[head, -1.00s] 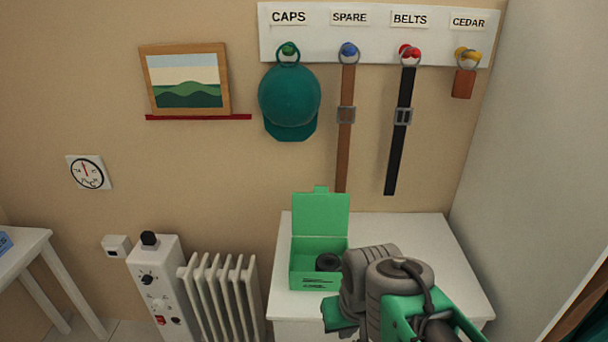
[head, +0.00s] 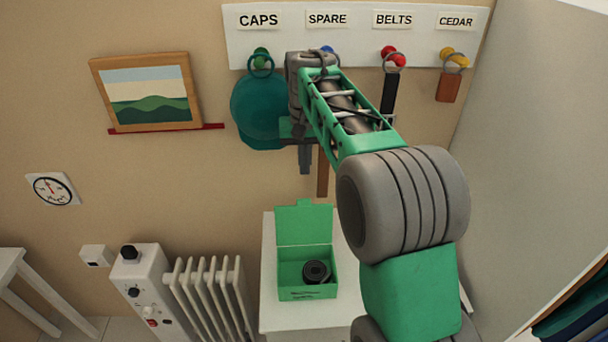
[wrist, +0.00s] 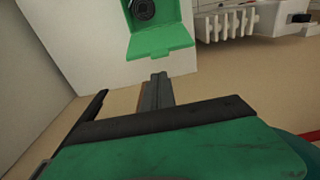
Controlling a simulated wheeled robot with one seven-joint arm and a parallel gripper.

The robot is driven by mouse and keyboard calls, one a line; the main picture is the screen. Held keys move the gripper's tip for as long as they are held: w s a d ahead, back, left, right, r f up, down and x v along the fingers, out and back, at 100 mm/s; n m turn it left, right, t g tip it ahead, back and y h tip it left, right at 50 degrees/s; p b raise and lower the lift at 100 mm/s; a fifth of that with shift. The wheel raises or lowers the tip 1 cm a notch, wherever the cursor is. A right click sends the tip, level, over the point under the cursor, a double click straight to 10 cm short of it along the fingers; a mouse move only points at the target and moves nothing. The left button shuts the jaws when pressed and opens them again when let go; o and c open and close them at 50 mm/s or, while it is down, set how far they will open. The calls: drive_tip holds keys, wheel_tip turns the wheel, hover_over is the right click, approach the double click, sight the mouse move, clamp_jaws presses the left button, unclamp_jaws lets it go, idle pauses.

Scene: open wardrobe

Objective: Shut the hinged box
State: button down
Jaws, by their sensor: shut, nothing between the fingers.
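The green hinged box (head: 307,293) stands on the white cabinet top, its lid (head: 304,222) raised upright at the back. A dark round coil-like object (head: 316,271) lies inside. In the wrist view the box's open lid (wrist: 160,41) shows at the top, with the dark round object (wrist: 143,10) beyond it. My gripper (head: 305,172) is shut and empty, pointing down in front of the wall, above and behind the lid. In the wrist view my gripper's fingers (wrist: 158,78) point toward the lid, with a visible gap between them.
The white cabinet (head: 285,318) carries the box. A white radiator (head: 212,295) stands to its left. A teal cap (head: 256,112), a brown belt (head: 323,178) and a black belt (head: 388,95) hang from the hook rail (head: 357,48) near my arm. A framed picture (head: 148,92) is at left.

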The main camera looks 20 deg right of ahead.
wheel_tip(320, 180, down, 10)
drive_tip(key=w+p, duration=0.1)
drive_tip(key=shift+p, duration=0.3)
drive_tip(key=shift+b, duration=0.45)
